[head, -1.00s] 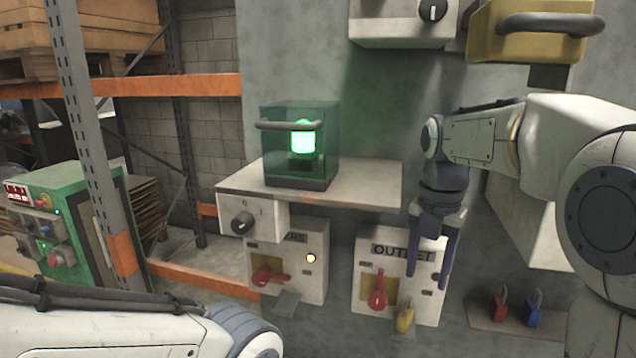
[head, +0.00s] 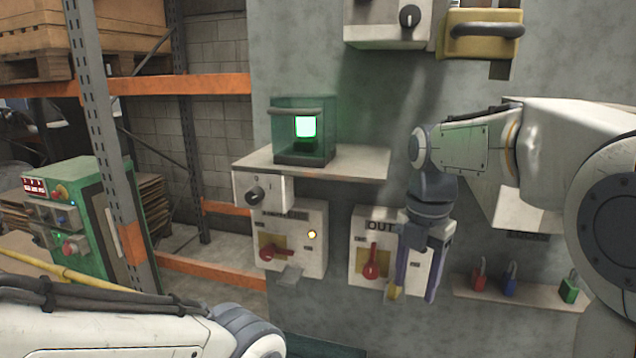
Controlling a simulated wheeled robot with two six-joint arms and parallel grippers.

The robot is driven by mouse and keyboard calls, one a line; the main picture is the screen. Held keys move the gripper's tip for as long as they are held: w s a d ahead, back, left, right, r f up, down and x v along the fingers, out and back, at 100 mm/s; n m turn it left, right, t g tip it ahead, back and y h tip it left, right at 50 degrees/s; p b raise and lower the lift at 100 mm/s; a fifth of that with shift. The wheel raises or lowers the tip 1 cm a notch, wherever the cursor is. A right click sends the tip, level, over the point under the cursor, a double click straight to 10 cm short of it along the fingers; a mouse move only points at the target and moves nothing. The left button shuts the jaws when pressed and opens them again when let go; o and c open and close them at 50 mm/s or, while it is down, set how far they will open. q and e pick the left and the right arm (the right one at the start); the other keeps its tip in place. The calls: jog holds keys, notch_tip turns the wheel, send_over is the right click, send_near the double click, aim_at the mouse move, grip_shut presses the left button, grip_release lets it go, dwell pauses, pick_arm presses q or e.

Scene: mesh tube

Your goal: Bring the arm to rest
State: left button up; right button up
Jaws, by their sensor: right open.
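My right arm comes in from the right. Its gripper (head: 416,285) points down with two fingers apart and nothing between them. It hangs in front of the right part of the OUTLET box (head: 359,235), hiding part of its label. The box's red handle (head: 371,262) points down.
A shelf (head: 361,164) holds a glass case with a glowing green lamp (head: 305,127). Another red-handled box (head: 314,225) hangs below it. Red, blue and green padlocks stand on a ledge (head: 535,299) at right. A green cabinet (head: 78,200) stands left.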

jog(key=s+a+f+m+b, duration=0.5)
jog(key=s+f+m, duration=0.4)
jog(key=s+f, duration=0.2)
jog(key=s+a+f+m+y+b, duration=0.1)
jog(key=s+a+f+m+b, duration=0.3)
jog(key=s+a+f+m, duration=0.3)
jog(key=s+f+m, duration=0.3)
jog(key=s, duration=0.1)
jog(key=shift+s+f+m+b, duration=0.25)
jog(key=shift+f+m+b, duration=0.05)
jog(key=shift+f+b, duration=0.1)
